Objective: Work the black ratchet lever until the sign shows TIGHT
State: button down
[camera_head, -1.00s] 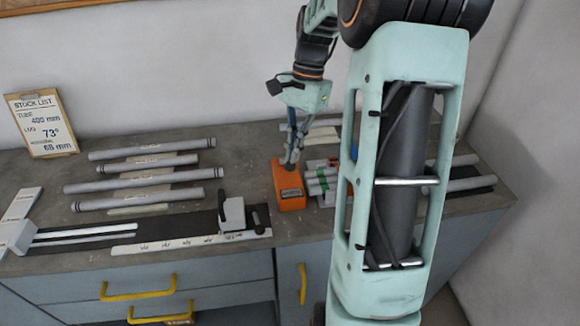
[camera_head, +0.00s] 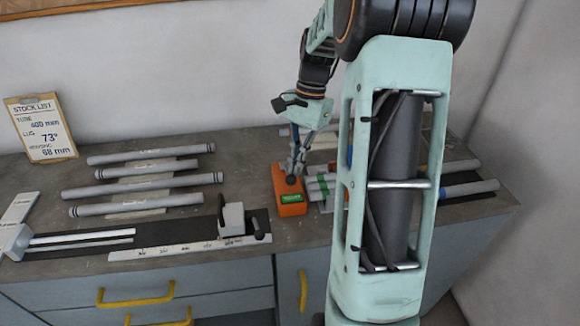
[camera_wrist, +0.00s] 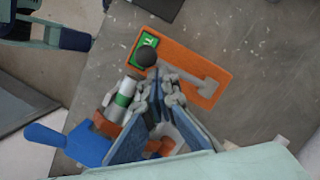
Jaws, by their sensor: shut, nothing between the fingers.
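The orange ratchet box (camera_head: 290,207) stands on the bench; it fills the upper middle of the wrist view (camera_wrist: 188,62). Its sign (camera_head: 291,198) is green in the head view. In the wrist view the sign (camera_wrist: 146,41) is green with a white T showing, the rest covered by the knob. The black ratchet lever shows its round knob (camera_head: 291,180) above the box, close behind the sign; the knob is also in the wrist view (camera_wrist: 147,57). My gripper (camera_head: 297,168) is shut and empty, its fingertips (camera_wrist: 165,92) close beside the knob; contact is unclear.
Grey tubes with a green band (camera_head: 318,184) lie right beside the box. Several long tubes (camera_head: 146,185) lie to the left, behind a scale strip (camera_head: 190,247) and a grey block (camera_head: 236,221). A stock list board (camera_head: 41,129) leans at the back left.

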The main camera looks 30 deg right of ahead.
jog(key=shift+w+d+r+p, duration=0.3)
jog(key=shift+d+r+p, duration=0.15)
jog(key=shift+d, duration=0.15)
jog(key=shift+w+d+f, duration=0.1)
jog(key=shift+d+f, duration=0.05)
jog(key=shift+d, duration=0.1)
jog(key=v, duration=1.2)
dwell(0.4)
